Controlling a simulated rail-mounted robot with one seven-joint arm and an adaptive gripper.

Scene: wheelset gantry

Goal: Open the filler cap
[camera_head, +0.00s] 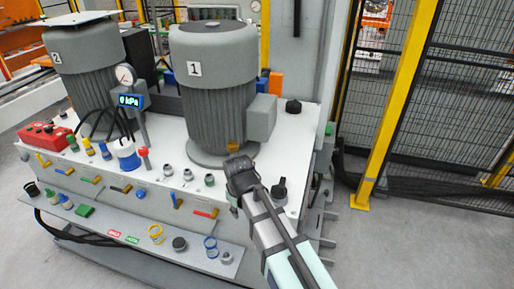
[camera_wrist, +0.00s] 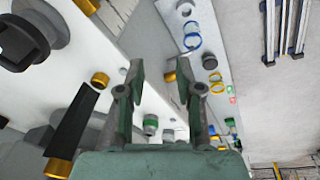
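Two black knobbed caps stand on the white tank top in the head view. One cap (camera_head: 279,190) is at the front right corner, just right of my gripper (camera_head: 238,180), and the other cap (camera_head: 293,106) is farther back, right of motor 1. Neither is labelled, so I cannot tell for certain which is the filler cap. In the wrist view a large black cap (camera_wrist: 24,42) shows at the upper left, outside the fingers. My gripper (camera_wrist: 160,75) is open, its two fingers apart with nothing held between them, over the front edge of the tank top.
Motor 1 (camera_head: 215,95) and motor 2 (camera_head: 88,70) rise from the tank top. A gauge with a kPa display (camera_head: 131,101) stands between them. Coloured valve handles line the front, above a shelf (camera_head: 130,235) of loose rings and caps. A yellow post (camera_head: 398,105) and mesh fence stand right.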

